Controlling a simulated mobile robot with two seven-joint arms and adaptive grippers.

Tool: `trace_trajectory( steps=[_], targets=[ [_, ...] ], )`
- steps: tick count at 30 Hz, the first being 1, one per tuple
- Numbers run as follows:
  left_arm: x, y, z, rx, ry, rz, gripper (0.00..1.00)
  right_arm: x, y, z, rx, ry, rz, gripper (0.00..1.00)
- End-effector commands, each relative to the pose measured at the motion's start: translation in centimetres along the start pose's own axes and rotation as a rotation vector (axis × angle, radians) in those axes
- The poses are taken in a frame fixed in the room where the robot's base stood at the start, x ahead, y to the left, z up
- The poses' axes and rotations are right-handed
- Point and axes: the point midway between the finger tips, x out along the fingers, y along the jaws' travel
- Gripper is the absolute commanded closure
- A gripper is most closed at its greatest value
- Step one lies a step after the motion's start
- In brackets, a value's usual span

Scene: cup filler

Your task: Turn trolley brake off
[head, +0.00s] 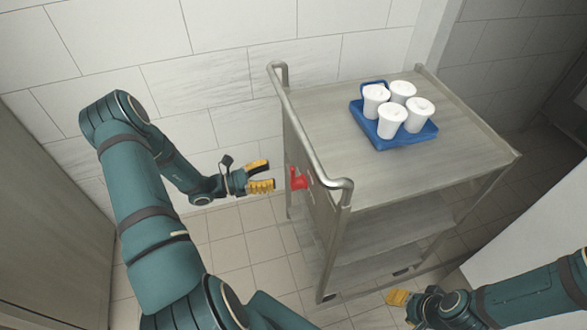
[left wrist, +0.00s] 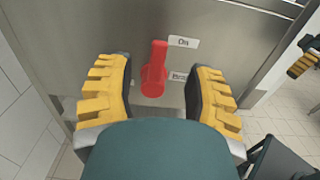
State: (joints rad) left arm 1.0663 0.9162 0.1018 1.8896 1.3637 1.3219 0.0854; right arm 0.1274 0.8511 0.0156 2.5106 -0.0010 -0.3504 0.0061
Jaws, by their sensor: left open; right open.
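The trolley (head: 420,165) is grey metal, with a bar handle (head: 318,150) on its left end. A red brake lever (head: 298,179) sits on that end panel below the handle. In the left wrist view the red lever (left wrist: 155,68) points up, towards a label reading "On"; a second label (left wrist: 180,76) beside its base is partly hidden. My left gripper (head: 268,176) is open and faces the lever, a little apart from it. In the left wrist view its yellow fingers (left wrist: 158,95) stand either side of the lever's base. My right gripper (head: 400,298) is open near the bottom, right of the trolley's near leg.
A blue tray (head: 409,141) with several white lidded cups (head: 392,119) stands on the trolley top. A tiled wall (head: 215,65) is behind the trolley. Tiled floor (head: 235,248) is free to the left of the trolley. A white surface (head: 535,235) stands at the right.

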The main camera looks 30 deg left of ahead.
Motion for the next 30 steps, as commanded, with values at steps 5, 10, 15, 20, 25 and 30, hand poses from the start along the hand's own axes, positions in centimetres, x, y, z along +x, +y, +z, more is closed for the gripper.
trace_trajectory(
  steps=[5, 10, 15, 20, 25, 30],
  targets=[
    [3.6, -0.1, 0.0, 0.0, -0.001, -0.004, 0.47, 0.2, 0.1, 0.1, -0.001, -0.002, 0.0, 0.53],
    [6.1, 0.0, -0.1, 0.0, 0.0, -0.002, 0.47, 0.4, 0.1, 0.2, -0.001, -0.004, 0.0, 0.53],
    [7.4, 0.0, -0.1, 0.0, 0.002, -0.001, 0.47, 0.5, 0.2, 0.2, -0.002, -0.005, 0.0, 0.53],
    [7.7, 0.0, 0.0, 0.0, 0.002, 0.0, 0.47, 0.5, 0.2, 0.2, -0.002, -0.005, -0.001, 0.53],
    [7.7, 0.0, 0.0, 0.0, 0.002, 0.0, 0.47, 0.5, 0.2, 0.2, -0.002, -0.005, 0.0, 0.53],
    [7.7, 0.0, 0.0, 0.0, 0.002, 0.0, 0.97, 0.5, 0.2, 0.2, -0.002, -0.005, 0.0, 0.53]
  ],
)
